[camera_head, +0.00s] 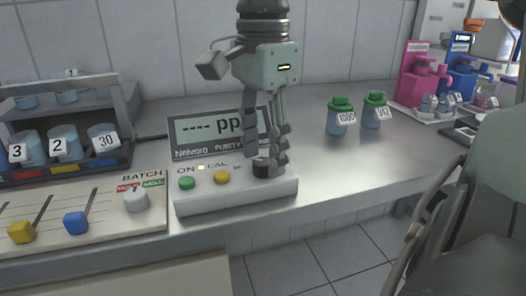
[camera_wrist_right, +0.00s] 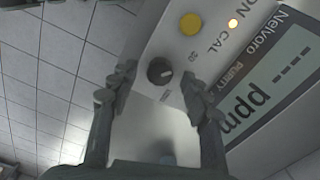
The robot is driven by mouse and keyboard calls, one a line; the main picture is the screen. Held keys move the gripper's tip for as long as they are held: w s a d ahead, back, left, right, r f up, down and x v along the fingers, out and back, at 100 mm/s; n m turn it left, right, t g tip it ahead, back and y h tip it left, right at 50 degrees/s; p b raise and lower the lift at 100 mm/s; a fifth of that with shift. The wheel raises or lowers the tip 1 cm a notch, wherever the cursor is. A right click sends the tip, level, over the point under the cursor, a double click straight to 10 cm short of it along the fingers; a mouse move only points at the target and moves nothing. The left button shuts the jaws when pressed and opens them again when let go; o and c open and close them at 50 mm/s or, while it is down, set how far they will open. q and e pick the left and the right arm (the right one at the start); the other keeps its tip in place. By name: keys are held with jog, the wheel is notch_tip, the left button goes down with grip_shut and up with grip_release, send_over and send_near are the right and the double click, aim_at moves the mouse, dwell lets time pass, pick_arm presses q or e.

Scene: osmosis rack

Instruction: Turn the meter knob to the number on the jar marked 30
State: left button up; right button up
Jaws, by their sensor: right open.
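The meter (camera_head: 240,200) is a white box with a grey display (camera_head: 210,130) reading dashes and "ppm". It has a green ON button (camera_head: 187,183) and a yellow CAL button (camera_head: 221,177). Its black knob (camera_head: 262,167) also shows in the right wrist view (camera_wrist_right: 160,72). My right gripper (camera_head: 268,156) points down over the knob. Its open fingers (camera_wrist_right: 160,86) stand on either side of the knob with visible gaps. The grey-blue jar marked 30 (camera_head: 103,137) stands in the dark rack at the left. My left gripper is out of view.
Jars marked 3 (camera_head: 27,149) and 2 (camera_head: 65,143) stand beside it. Green-lidded jars marked 1000 (camera_head: 341,116) and 342 (camera_head: 375,110) stand right. The counter between is clear.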

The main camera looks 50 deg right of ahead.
aim_at(263, 161)
notch_tip(263, 161, up, 11)
jog(key=shift+r, duration=0.15)
dwell(0.7)
